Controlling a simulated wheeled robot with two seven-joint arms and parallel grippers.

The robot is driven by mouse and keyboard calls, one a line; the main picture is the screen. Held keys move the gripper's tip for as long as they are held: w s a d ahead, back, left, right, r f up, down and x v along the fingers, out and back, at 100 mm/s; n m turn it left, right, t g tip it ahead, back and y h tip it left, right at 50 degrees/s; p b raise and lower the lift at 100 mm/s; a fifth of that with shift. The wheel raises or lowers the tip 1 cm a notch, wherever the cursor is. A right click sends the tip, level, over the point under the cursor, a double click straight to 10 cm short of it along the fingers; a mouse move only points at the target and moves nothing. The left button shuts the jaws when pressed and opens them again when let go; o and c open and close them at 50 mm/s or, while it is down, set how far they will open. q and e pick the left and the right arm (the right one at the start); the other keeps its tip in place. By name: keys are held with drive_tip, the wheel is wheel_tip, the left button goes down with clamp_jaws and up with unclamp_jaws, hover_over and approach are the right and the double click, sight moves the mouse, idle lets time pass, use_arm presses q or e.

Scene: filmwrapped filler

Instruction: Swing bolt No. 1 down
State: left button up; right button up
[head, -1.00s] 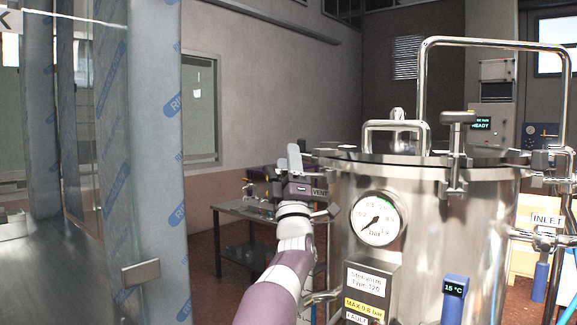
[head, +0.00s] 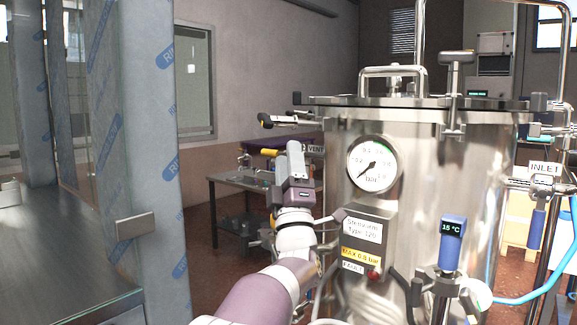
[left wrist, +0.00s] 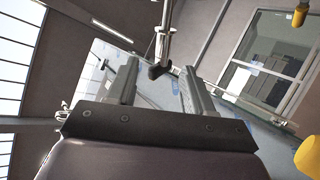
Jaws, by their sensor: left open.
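The steel vessel (head: 440,190) stands right of centre in the head view, its dark-rimmed lid (head: 400,102) shut. A swing bolt with a T-shaped knob (head: 457,58) stands upright at the lid's front edge. At the left edge, a rod with a dark end (head: 285,120) sticks out sideways, roughly level. No bolt number is readable. My left gripper (head: 294,150) is open and empty, just below that rod and left of the pressure gauge. In the left wrist view, a metal rod with a dark end (left wrist: 158,70) shows between the open fingers (left wrist: 155,85); contact cannot be told.
A film-wrapped post (head: 145,170) and a glass-sided bench stand at the left. A low steel table (head: 235,182) is behind my left arm.

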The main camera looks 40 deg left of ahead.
sight(286, 122)
use_arm(q)
drive_tip(key=shift+c, duration=0.7)
drive_tip(key=shift+m+t+h, duration=0.3)
drive_tip(key=shift+t+h, duration=0.3)
drive_tip(key=shift+h, duration=0.2)
drive_tip(key=d+r+p, duration=0.2)
drive_tip(key=w+d+r+p, duration=0.1)
drive_tip(key=d+r+p, duration=0.1)
drive_tip(key=r+p, duration=0.1)
drive_tip(key=shift+w, duration=0.15)
clamp_jaws()
drive_tip(key=d+f+n+g+p, duration=0.1)
drive_tip(key=d+n+g+p, duration=0.2)
drive_tip(key=d+n+p, duration=0.35)
drive_tip(key=s+a+f+n+g+y, duration=0.1)
drive_tip(key=s+a+f+n+g, duration=0.2)
drive_tip(key=n, duration=0.5)
drive_tip(key=s+a+f+n+g, duration=0.1)
drive_tip(key=f+n+g, duration=0.1)
drive_tip(key=f+n, duration=0.45)
drive_tip(key=w+a+r+n+p, duration=0.2)
drive_tip(key=w+a+r+p, duration=0.4)
drive_tip(key=a+r+p, duration=0.1)
drive_tip(key=shift+a+r, duration=0.7)
drive_tip(key=shift+r, duration=0.65)
